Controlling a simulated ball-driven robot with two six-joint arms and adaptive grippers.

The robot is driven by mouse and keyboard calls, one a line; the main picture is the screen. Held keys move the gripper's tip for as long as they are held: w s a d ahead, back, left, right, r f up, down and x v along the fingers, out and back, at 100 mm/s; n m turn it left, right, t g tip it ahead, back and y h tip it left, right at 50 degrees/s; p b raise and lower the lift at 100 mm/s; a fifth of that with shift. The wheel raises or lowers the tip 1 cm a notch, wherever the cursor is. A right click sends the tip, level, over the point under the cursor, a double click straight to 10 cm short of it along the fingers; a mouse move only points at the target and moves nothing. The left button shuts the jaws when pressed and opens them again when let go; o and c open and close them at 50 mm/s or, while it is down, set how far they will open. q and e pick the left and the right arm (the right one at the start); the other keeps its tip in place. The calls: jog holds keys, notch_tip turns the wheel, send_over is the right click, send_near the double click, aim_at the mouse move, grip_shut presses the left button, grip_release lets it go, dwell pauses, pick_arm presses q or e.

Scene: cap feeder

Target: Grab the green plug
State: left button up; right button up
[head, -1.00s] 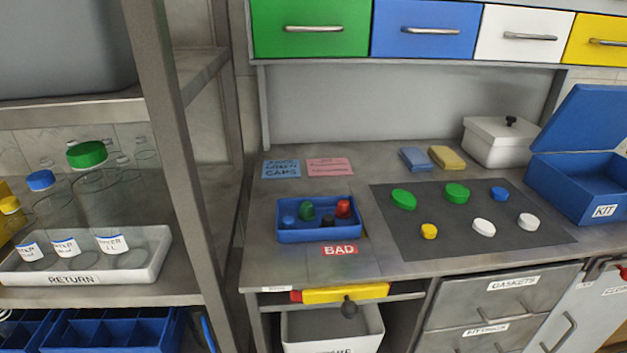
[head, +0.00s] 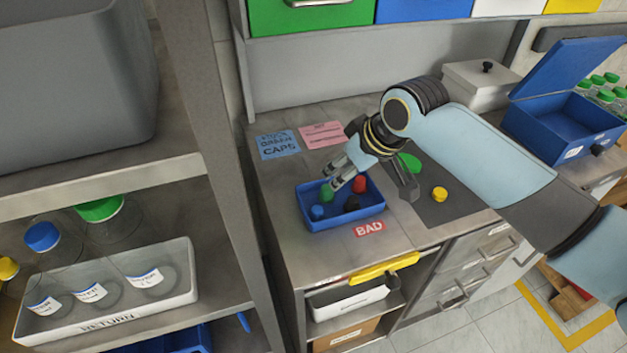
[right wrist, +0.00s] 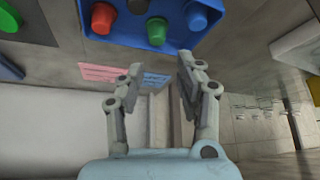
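The green plug (head: 327,194) stands in a small blue tray (head: 345,222) with a red plug (head: 360,184), a blue plug (head: 317,212) and a black plug (head: 351,203). My right gripper (head: 342,178) reaches in from the right, with its fingertips close above the back of the tray. In the right wrist view the gripper (right wrist: 160,68) is open and empty. The green plug (right wrist: 156,30) lies just beyond the gap between its fingers there, with no visible contact. My left gripper is not in view.
A red BAD label (head: 369,229) lies in front of the tray. My arm covers much of the dark mat (head: 452,207), where a yellow cap (head: 439,194) shows. A metal shelf post (head: 217,160) stands left of the bench. An open blue KIT box (head: 560,125) stands at right.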

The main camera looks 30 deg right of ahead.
aim_at(327, 188)
jog(key=x, duration=0.4)
jog(key=shift+s+f, duration=0.15)
jog(key=shift+f, duration=0.3)
jog(key=x, duration=0.4)
jog(key=shift+d+f, duration=0.2)
jog(key=shift+d, duration=0.05)
jog(key=c, duration=0.5)
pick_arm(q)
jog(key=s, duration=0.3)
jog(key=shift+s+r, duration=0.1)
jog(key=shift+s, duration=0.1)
pick_arm(e)
jog(key=shift+c, duration=0.2)
jog(key=shift+r, duration=0.15)
